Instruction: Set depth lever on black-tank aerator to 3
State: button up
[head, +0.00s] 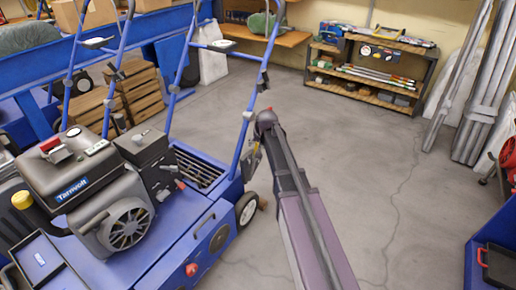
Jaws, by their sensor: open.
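No scale numbers are readable. My arm rises from the bottom middle and ends in a dark joint close to the aerator's right handle bar.
Another blue handle frame (72,70) stands behind, near wooden crates (135,95). A shelf (365,75) with tools is at the back wall. Grey metal lengths (485,100) lean at the right. The concrete floor (370,160) between is clear.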

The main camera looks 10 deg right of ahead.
dwell(0.3)
grip_shut()
jog(key=shift+a, duration=0.1)
jog(key=shift+w+a+f, duration=0.1)
jog(key=shift+w, duration=0.1)
